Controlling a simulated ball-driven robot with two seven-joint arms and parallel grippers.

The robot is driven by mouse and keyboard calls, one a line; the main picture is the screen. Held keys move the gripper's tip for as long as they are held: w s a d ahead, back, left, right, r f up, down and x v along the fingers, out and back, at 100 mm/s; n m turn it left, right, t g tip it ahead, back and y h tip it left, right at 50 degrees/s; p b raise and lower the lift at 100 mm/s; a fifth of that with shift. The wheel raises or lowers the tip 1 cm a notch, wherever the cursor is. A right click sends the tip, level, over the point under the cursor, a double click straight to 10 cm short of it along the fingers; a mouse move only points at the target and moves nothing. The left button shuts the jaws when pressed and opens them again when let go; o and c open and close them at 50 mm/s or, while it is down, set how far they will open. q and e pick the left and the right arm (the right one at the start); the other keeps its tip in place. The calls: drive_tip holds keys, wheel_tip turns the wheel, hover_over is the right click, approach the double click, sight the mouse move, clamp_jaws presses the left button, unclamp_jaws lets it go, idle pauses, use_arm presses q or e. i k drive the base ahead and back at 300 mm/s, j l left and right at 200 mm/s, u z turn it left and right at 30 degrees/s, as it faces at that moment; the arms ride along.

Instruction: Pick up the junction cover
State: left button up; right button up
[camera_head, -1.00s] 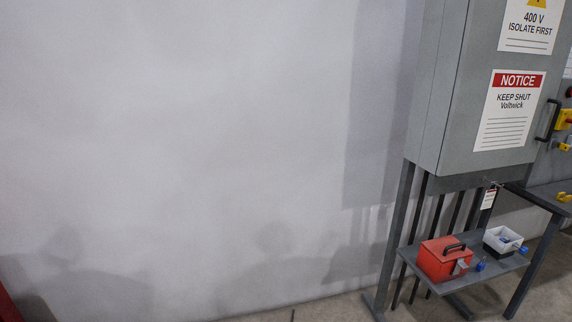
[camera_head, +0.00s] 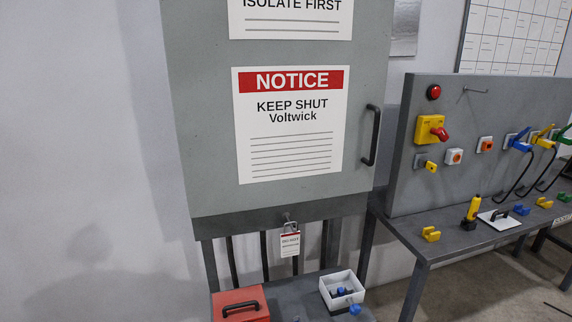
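A flat white plate with a dark handle (camera_head: 507,223) lies on the grey bench at the right; it looks like the junction cover, though I cannot be sure. A yellow and black tool (camera_head: 471,211) stands close to its left side. A blue clip-like piece (camera_head: 522,210) is beside its right side. Neither of my grippers is in view.
A grey cabinet (camera_head: 195,110) with a notice and handle fills the centre-left. Below it, a low shelf (camera_head: 290,290) holds a red box (camera_head: 238,305) and a white bin (camera_head: 342,281). The bench (camera_head: 400,225) carries an upright panel (camera_head: 455,110) with switches and cables.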

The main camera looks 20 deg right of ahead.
sight(499, 219)
drive_tip(key=l+u, duration=0.1)
drive_tip(key=l, duration=1.3)
drive_tip(key=k+l, duration=0.1)
drive_tip(key=l, duration=1.35)
drive_tip(key=u, duration=0.05)
